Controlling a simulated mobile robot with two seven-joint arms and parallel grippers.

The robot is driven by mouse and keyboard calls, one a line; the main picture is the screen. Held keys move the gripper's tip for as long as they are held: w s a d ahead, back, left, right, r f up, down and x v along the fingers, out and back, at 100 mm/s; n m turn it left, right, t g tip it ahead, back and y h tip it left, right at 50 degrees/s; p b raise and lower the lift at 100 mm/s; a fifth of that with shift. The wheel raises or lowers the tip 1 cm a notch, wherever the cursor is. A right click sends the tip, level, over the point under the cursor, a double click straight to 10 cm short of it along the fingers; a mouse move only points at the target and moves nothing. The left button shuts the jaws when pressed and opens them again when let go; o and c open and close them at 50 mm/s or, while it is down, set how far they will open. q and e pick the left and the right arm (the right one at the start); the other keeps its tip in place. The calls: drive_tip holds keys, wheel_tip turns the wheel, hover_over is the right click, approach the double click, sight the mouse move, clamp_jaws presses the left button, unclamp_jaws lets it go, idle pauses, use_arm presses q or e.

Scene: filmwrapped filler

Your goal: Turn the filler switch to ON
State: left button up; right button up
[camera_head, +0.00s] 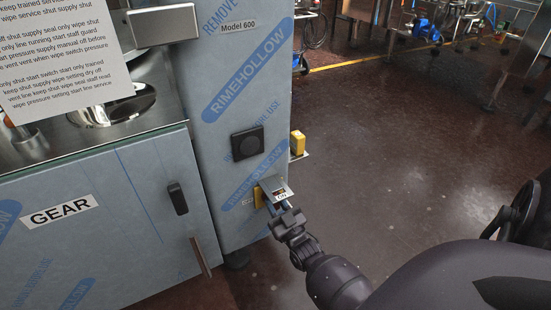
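The filler (222,95) is a tall blue film-wrapped cabinet marked "Model 600". Low on its front is a yellow switch part (259,197), with a small white label reading "ON" (283,195) beside it. My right gripper (273,190) is at this switch, close to or touching it, and covers much of it. The handle's exact position is hidden, and I cannot tell whether the fingers are open or closed on it. My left gripper is not in view.
A black square fitting (247,143) is above the switch, and a yellow box (297,143) sits on the cabinet's right side. A film-wrapped cabinet labelled "GEAR" (60,211) stands at left with a latch and handle. Brown floor (420,150) at right is open.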

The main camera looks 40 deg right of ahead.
drive_tip(key=shift+m+h, duration=0.6)
drive_tip(key=shift+m, duration=0.7)
drive_tip(key=o, duration=0.9)
